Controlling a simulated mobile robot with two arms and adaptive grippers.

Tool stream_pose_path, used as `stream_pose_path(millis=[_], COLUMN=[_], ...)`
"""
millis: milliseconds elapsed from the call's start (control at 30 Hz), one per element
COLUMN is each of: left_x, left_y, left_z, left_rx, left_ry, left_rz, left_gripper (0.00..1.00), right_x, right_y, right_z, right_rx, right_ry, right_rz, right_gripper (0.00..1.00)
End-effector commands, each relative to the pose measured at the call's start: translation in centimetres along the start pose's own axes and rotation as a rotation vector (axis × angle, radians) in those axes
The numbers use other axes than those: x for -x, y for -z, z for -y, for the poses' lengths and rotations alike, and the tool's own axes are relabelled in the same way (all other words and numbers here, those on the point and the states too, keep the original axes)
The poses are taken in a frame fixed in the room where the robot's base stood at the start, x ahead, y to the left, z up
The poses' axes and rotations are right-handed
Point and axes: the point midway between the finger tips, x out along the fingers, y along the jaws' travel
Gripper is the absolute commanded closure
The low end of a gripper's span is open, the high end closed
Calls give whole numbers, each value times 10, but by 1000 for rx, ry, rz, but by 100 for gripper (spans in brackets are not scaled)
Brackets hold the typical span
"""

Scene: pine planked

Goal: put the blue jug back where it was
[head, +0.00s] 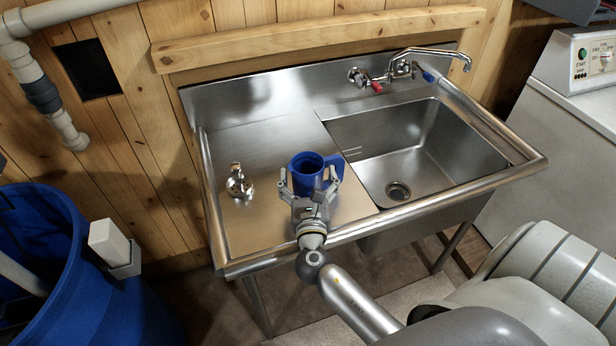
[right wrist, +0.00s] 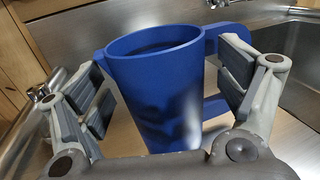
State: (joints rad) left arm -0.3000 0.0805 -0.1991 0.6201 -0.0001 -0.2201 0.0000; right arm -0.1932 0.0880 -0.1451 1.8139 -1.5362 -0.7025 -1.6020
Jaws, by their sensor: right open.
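The blue jug (head: 306,172) stands upright on the steel drainboard (head: 265,150), left of the sink basin, with its handle toward the right. My right gripper (head: 310,182) is open at the near side of the jug, with a finger on each side of it. In the right wrist view the jug (right wrist: 160,85) sits between the spread finger pads, and the right pad is beside the handle. I cannot tell whether a pad touches it. My left gripper is not in view.
A small metal fitting (head: 239,184) stands on the drainboard to the left. The sink basin (head: 420,150) with faucet (head: 400,66) is at right. A large blue bin (head: 75,270) is at lower left. A white machine (head: 565,120) stands at far right.

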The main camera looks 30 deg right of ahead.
Motion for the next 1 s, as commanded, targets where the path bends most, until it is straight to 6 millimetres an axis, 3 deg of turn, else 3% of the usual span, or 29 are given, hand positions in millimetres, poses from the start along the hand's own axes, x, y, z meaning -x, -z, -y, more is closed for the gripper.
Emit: stream_pose_path(millis=[167,700,1000], left_x=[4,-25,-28], left_y=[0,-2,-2], left_z=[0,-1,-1], left_rx=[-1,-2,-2], left_ry=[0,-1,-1], left_rz=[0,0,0], left_gripper=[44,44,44], right_x=[0,102,120], right_y=[-5,0,-3], right_z=[0,0,0], right_rx=[0,0,-1], right_ry=[0,0,0], right_rz=[0,-2,0], right_gripper=[10,10,10])
